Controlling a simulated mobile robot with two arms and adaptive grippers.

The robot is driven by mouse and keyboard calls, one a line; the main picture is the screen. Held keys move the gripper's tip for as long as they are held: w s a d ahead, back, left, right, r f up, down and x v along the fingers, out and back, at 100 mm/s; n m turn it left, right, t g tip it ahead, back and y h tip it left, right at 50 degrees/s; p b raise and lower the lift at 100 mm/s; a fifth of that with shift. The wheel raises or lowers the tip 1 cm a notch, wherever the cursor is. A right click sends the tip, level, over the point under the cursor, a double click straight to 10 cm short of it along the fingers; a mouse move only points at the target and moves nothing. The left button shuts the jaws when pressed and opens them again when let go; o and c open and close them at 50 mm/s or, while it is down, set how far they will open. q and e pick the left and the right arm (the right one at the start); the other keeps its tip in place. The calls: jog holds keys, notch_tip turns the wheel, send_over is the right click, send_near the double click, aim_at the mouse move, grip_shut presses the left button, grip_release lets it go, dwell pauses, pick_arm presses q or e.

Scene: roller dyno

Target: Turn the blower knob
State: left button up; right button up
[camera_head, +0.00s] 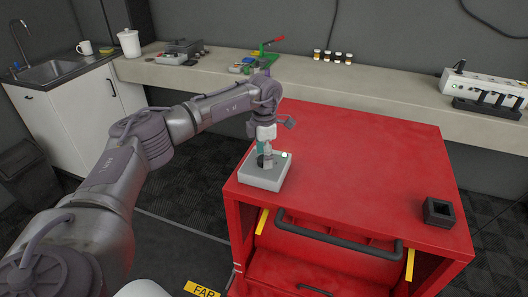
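A light grey box (261,181), which looks like the blower unit, sits on the left front corner of the red cabinet top. A small pale round spot (284,155) shows on its top face at the right. My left arm comes in from the left, and my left gripper (267,163) points down over the middle of the box top. The gripper covers the dark round area there, so the knob cannot be made out clearly. The fingers are too small and overlapped to tell whether they grip anything. My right gripper is not in view.
The red cabinet top (355,160) is mostly bare, with a black square holder (438,212) at its right. A long bench (355,88) behind carries tools, small jars and a charger strip (486,88). A sink (60,72) stands at the left.

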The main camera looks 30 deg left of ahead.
pick_arm(q)
notch_tip(320, 180, up, 12)
dwell(0.6)
